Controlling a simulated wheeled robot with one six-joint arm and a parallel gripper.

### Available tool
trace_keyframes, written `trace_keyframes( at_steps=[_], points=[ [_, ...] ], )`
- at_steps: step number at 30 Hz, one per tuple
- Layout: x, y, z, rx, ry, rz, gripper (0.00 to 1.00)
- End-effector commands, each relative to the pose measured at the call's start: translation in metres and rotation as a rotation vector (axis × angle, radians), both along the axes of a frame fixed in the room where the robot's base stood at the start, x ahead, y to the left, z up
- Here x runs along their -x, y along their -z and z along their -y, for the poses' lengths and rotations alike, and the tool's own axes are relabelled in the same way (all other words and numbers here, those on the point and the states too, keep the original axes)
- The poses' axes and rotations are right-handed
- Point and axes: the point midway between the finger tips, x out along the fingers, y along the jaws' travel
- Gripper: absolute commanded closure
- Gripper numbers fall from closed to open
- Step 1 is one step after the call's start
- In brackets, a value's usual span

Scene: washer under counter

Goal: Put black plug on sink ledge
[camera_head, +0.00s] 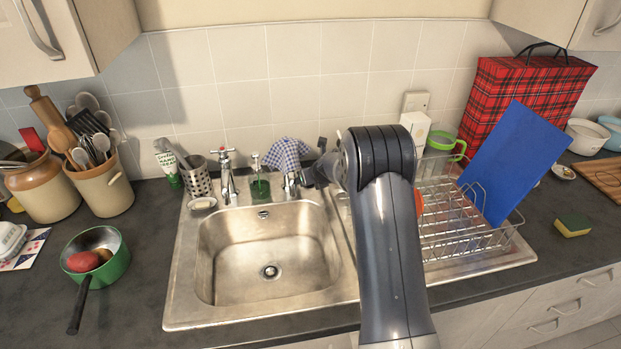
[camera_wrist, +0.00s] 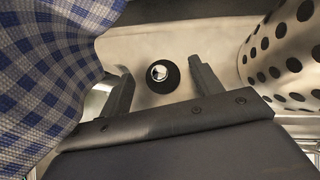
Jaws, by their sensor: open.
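In the wrist view the black plug (camera_wrist: 149,80), a dark round disc with a shiny metal centre, shows against a pale surface. My gripper (camera_wrist: 160,66) is open, with one finger on each side of the plug in this view. I cannot tell whether either finger touches it. In the head view my arm covers most of the gripper, behind the right side of the sink, and I cannot make out the plug. The metal sink ledge (camera_head: 182,270) runs around an empty basin (camera_head: 268,245).
A blue checked cloth (camera_head: 287,152) hangs by the right tap, and it fills the left of the wrist view (camera_wrist: 45,70). A perforated metal cup (camera_head: 198,178) and green soap bottle (camera_head: 260,185) stand behind the basin. A dish rack (camera_head: 455,225) stands right.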

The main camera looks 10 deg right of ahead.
Motion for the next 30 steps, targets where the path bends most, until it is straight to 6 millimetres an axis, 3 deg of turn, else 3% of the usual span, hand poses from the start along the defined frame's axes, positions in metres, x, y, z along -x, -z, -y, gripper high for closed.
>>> trace_keyframes(
  at_steps=[19,30],
  points=[
    [0.068,-0.072,0.017,0.001,0.000,0.002,0.39],
    [0.082,-0.085,0.020,0.001,0.001,0.000,0.39]
  ],
)
